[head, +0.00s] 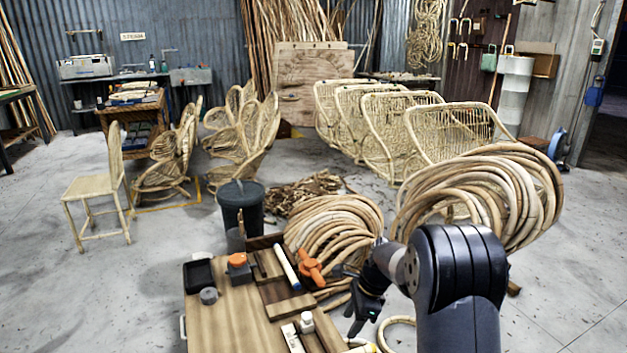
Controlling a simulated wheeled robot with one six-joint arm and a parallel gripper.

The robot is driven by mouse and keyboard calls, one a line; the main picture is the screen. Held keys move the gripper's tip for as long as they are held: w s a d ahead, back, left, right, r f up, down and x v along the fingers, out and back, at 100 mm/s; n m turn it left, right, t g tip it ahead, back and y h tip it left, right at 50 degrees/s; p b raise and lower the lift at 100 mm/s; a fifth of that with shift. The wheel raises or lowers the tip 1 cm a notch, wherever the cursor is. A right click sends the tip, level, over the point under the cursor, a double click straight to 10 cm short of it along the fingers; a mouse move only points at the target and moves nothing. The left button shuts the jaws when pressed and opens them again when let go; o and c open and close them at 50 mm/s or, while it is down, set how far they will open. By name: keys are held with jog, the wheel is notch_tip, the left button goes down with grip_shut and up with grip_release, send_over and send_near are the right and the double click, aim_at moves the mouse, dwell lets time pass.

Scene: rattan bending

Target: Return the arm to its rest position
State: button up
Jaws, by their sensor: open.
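My gripper (346,302) shows in the head view at the right edge of the wooden workbench (225,325). Its dark fingers are apart and nothing shows between them. My arm comes in from the lower right and bends down to the gripper. An orange clamp-like tool (311,268) lies on the bench's far right part, just left of and beyond the gripper. My arm hides part of the floor and of the rattan behind it.
The bench holds a black tray (198,273), an orange-topped block (238,261), a white tube (286,268) and a small white bottle (307,320). A dark bin (240,205) stands behind the bench.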

jog(key=s+d+r+n+g+p, duration=0.2)
jog(key=s+r+n+p, duration=0.3)
jog(key=r+n+p, duration=0.3)
jog(key=s+d+r+n+g+h+p, duration=0.1)
jog(key=s+r+n+p, duration=0.3)
jog(key=p, duration=0.9)
jog(key=shift+s+d+r+n+g+p, duration=0.35)
jog(key=shift+d+r+n+g, duration=0.25)
jog(key=shift+r+n, duration=1.45)
jog(key=shift+f, duration=0.2)
